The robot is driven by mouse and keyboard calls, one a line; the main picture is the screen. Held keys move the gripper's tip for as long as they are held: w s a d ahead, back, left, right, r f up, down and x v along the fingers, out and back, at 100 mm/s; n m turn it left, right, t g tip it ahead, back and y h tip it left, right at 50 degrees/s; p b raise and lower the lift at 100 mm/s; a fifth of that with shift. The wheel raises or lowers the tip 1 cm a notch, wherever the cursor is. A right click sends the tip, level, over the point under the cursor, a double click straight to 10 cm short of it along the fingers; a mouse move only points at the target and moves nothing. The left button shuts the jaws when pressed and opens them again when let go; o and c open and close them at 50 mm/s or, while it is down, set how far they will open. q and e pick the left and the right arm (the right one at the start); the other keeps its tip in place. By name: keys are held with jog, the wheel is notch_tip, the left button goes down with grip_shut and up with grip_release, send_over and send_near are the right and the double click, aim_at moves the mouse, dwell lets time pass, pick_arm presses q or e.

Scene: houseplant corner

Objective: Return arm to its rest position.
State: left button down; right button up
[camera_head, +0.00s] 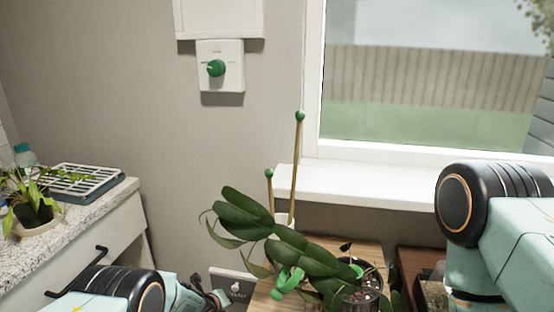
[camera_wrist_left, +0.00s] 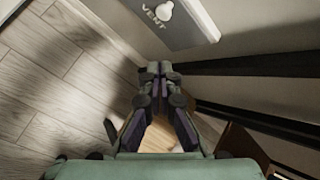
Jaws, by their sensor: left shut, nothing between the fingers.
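My left arm comes in at the bottom left of the head view.
A leafy potted plant (camera_head: 304,252) with green-tipped stakes (camera_head: 297,155) stands on a wooden surface at bottom centre. A counter (camera_head: 95,215) at left holds a small plant (camera_head: 32,207) and a rack (camera_head: 82,182). In the wrist view, a panel marked VENT (camera_wrist_left: 190,33) is above the gripper.

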pick_arm(q)
jog(key=s+a+f+n+g, duration=0.1)
jog(key=s+f+n+g, duration=0.15)
jog(key=s+n, duration=0.8)
jog(key=s+a+f+n+g, duration=0.2)
jog(key=s+f+n, duration=0.35)
jog(key=s, duration=0.85)
jog(key=s+a+r+n+g+y, duration=0.1)
jog(key=s+r+n, duration=0.5)
jog(key=s, duration=0.6)
jog(key=s+a+r+n+g+y, duration=0.1)
jog(key=s+a+r+n+g, duration=0.2)
jog(key=s+r+n, duration=0.4)
jog(key=s+r, duration=0.3)
jog(key=s, duration=0.2)
jog(key=shift+r, duration=0.15)
jog(key=shift+d, duration=0.1)
